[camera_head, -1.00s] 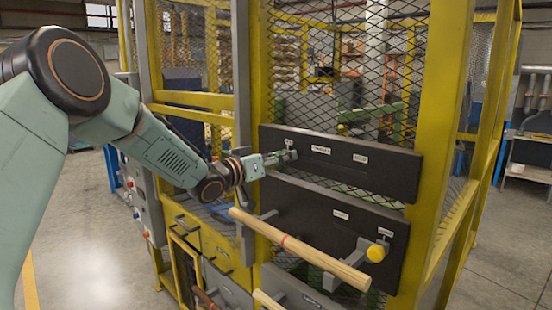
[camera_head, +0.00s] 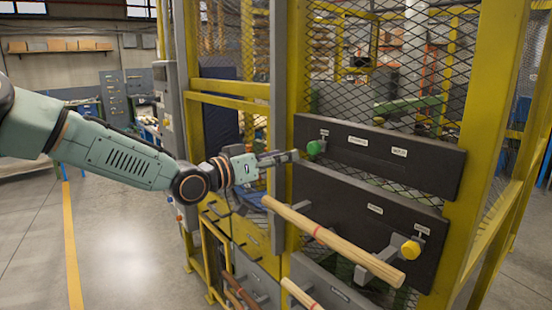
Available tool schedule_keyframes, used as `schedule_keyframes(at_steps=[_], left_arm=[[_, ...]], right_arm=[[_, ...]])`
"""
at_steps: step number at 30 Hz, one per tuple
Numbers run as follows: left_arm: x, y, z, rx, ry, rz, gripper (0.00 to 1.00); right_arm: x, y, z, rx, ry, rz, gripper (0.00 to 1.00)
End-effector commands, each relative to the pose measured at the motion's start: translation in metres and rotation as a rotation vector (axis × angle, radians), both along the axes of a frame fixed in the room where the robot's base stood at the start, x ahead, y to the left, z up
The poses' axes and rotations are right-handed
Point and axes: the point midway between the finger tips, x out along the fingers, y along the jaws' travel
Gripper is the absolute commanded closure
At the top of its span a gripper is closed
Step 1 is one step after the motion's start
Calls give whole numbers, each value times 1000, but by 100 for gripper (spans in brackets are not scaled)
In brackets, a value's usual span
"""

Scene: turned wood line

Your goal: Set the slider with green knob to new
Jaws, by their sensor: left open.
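The green knob (camera_head: 316,147) sits at the left end of the upper black panel (camera_head: 435,170), just below a small white label (camera_head: 324,132). Two more white labels (camera_head: 357,141) sit further right on this panel; their lettering is too small to read surely. My left gripper (camera_head: 290,157) is open and empty just left of the green knob, its fingers pointing right toward it. The knob shows whole, and a small gap seems to lie between it and the fingertips. My right gripper is not in view.
A yellow frame post (camera_head: 490,120) stands at the right. Open floor (camera_head: 110,230) lies at the left.

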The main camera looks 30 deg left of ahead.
Motion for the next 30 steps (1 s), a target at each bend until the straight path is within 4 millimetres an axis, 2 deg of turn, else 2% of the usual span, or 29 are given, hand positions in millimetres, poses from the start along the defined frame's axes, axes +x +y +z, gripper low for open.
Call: schedule_keyframes(at_steps=[7,30], left_arm=[[-9,1,0,-1,-2,-5,46],[-10,1,0,-1,-2,-5,46]], right_arm=[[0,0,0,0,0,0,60],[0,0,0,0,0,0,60]])
